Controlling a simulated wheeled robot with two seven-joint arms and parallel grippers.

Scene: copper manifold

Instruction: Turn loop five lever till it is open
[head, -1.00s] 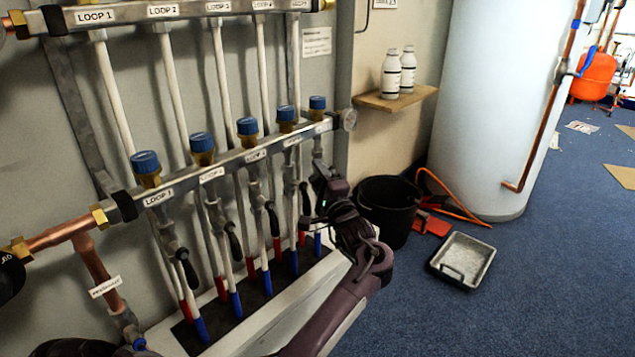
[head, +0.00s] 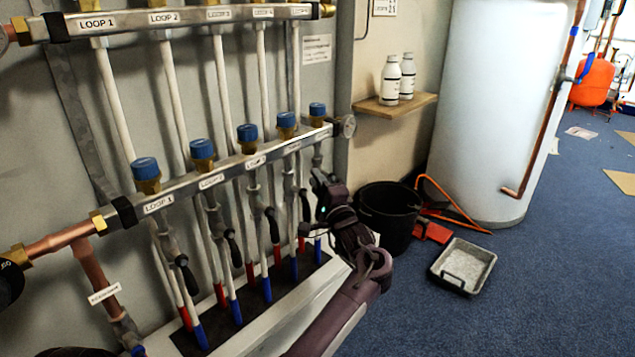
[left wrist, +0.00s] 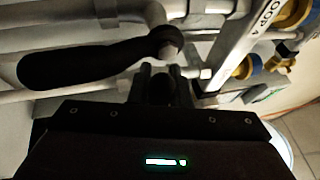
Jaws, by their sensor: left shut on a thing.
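The loop five valve sits at the right end of the lower manifold bar, below the rightmost blue cap (head: 317,109). In the head view, my left gripper (head: 312,222) is in front of this valve and hides most of its lever. In the left wrist view, the two short fingers (left wrist: 159,82) are closed on a small dark piece (left wrist: 158,91), seemingly the lever seen end-on. A large black lever handle (left wrist: 85,66) lies just beside the fingers, near a loop label, and looks like the neighbouring lever.
Other black levers hang on the neighbouring loops, such as loop three's (head: 272,225) and loop four's (head: 305,205), close to my left gripper. A black bucket (head: 388,215) stands right of it. A grey tray (head: 462,266) lies on the open blue floor.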

